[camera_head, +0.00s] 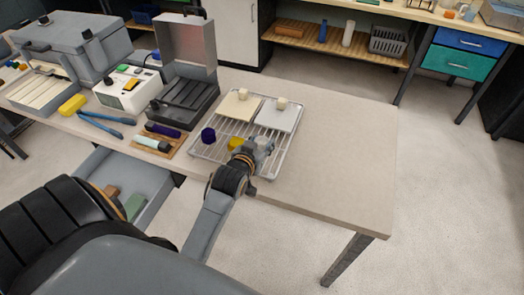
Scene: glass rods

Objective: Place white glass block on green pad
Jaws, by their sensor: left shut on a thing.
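My left gripper (262,146) is low over the front right part of a wire rack (205,155) on the table. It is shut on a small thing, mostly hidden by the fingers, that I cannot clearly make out. Two flat pads lie at the back of the rack: a cream pad (236,107) and a whitish pad (274,120). A small cream block (243,94) stands on the cream pad and another pale block (282,103) on the whitish pad. My right gripper is not in view.
A purple block (208,135) and a yellow block (234,143) stand on the rack left of my gripper. An open metal box (186,100), a white device (127,93) and blue tongs (105,123) are further left. A drawer (145,178) is open below. The table's right side (350,150) is clear.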

